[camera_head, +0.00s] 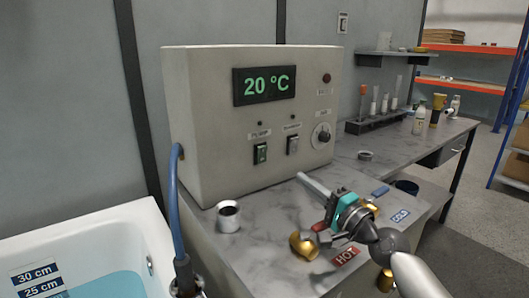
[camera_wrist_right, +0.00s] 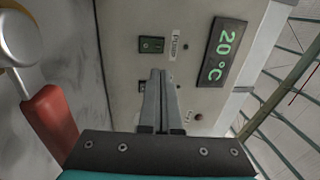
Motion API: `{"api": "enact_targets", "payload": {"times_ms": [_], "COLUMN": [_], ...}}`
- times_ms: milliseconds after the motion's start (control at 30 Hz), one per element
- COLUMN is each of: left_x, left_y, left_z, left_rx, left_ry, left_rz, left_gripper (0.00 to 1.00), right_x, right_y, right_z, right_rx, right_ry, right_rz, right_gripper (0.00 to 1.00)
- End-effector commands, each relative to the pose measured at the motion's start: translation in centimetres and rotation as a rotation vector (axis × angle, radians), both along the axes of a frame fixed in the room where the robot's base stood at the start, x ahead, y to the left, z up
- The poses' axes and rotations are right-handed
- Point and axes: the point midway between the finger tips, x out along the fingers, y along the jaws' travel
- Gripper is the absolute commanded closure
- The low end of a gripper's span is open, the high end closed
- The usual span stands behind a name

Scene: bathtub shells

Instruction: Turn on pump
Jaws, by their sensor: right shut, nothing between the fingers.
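The grey control box (camera_head: 220,120) stands on the counter, its display reading 20 °C. The pump switch (camera_head: 261,153) is a dark rocker with green on it, on the lower left of the front; it also shows near the top of the right wrist view (camera_wrist_right: 151,44), beside its "Pump" label. My right gripper (camera_head: 301,178) is shut and empty, in front of and below the box face, apart from the pump switch. In the wrist view its fingertips (camera_wrist_right: 160,75) lie below the pump switch and partly hide the second switch (camera_wrist_right: 146,115). My left gripper is not in view.
A second switch (camera_head: 293,145) and a round knob (camera_head: 321,136) sit right of the pump switch. A metal cup (camera_head: 228,216), brass valve parts (camera_head: 303,245) and HOT and COLD labels are on the counter. A bathtub (camera_head: 110,240) and blue hose (camera_head: 176,205) are at left.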

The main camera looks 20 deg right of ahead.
Motion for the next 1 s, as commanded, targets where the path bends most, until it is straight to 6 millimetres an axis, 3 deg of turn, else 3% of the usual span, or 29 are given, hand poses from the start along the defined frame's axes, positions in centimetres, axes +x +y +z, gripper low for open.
{"api": "enact_targets", "payload": {"times_ms": [433, 867, 1000], "left_x": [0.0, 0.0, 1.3], "left_y": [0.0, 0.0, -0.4], "left_z": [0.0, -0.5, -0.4], "left_rx": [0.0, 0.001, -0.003], "left_ry": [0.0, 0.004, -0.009], "left_rz": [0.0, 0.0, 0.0], "left_gripper": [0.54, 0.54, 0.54], "right_x": [0.9, 6.3, 8.2], "right_y": [0.3, 2.3, 2.9], "right_z": [0.2, 0.9, 1.2], "right_rx": [0.0, 0.002, 0.001], "right_ry": [-0.001, -0.001, -0.002], "right_rz": [-0.001, -0.001, 0.0], "right_gripper": [1.0, 1.0, 1.0]}}
